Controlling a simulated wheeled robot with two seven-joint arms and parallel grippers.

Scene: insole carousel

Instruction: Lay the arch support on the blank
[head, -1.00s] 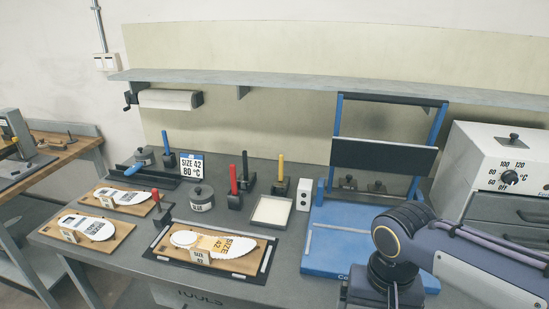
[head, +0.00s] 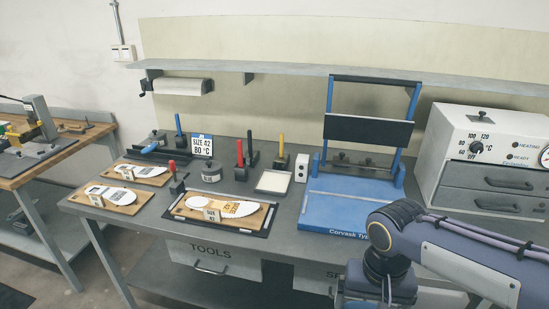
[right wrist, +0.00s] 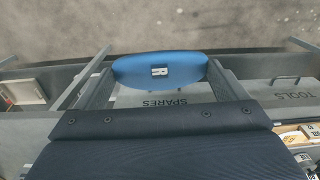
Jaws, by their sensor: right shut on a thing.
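A blue arch support (right wrist: 180,66) with a small white label is held between the fingers of my right gripper (right wrist: 158,78) in the right wrist view. The gripper is shut on it, in front of the bench drawers. In the head view my right arm shows at lower right, and its fingers are out of the picture. My left gripper is not in view.
Two more boards with white insoles (head: 127,170) lie left of the tray. Upright red, black and yellow handled tools (head: 281,151), a pale square dish (head: 272,181), a blue press (head: 345,207) and a white oven (head: 487,150) stand behind and right.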

